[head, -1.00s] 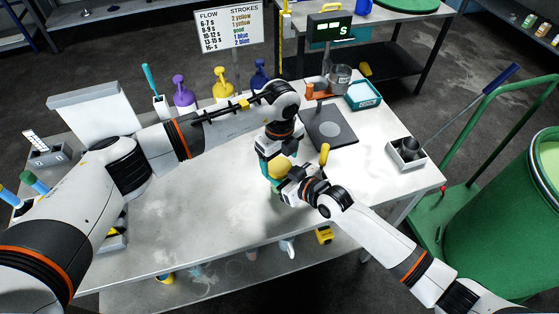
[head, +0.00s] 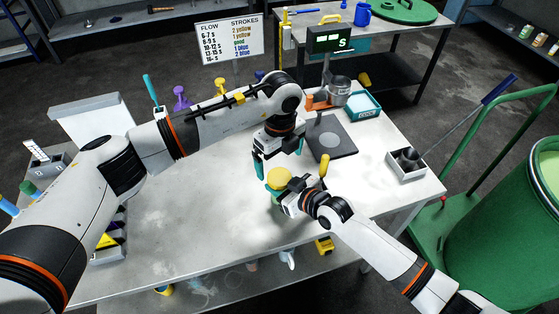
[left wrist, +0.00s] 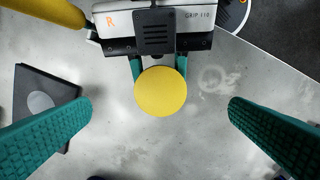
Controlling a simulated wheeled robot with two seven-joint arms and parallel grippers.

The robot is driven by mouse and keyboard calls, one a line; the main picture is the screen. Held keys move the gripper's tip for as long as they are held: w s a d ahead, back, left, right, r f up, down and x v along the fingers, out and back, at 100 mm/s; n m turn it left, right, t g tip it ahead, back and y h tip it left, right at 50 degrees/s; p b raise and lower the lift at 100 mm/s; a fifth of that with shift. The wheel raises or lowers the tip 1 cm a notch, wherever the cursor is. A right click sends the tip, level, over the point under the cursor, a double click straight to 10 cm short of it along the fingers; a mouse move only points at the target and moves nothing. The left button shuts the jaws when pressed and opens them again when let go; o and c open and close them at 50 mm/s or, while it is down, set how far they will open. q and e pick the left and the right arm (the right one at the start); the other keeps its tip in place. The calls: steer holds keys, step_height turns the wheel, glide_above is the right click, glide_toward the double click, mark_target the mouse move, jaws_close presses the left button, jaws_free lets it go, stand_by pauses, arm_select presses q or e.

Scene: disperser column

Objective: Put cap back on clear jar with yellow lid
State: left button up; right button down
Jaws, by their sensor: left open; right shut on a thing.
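The round yellow lid (head: 279,179) faces up near the middle of the table; it also shows in the left wrist view (left wrist: 160,91). My right gripper (head: 284,194) is shut around whatever is directly under the lid, with teal fingers on both sides. The jar body is hidden under the lid and behind the fingers, so I cannot tell how well the lid sits on it. My left gripper (head: 278,158) is open and empty above the lid, fingers pointing down. In the left wrist view its fingers (left wrist: 160,118) stand wide on either side of the lid, apart from it.
A dark plate with a grey disc (head: 331,138) lies behind the right gripper, near a yellow upright thing (head: 324,162). A tray with a dark cup (head: 407,163) stands at the right edge. Pump bottles (head: 181,99) line the back. The left-middle table is clear.

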arm_select(q)
step_height(320, 180, up, 10)
steer(key=shift+r, duration=0.2)
arm_select(e)
steer(key=c, duration=0.7)
jaws_free()
steer(key=shift+c, duration=0.2)
arm_select(q)
steer(key=shift+f+b, duration=0.65)
arm_select(e)
steer(key=v, duration=1.2)
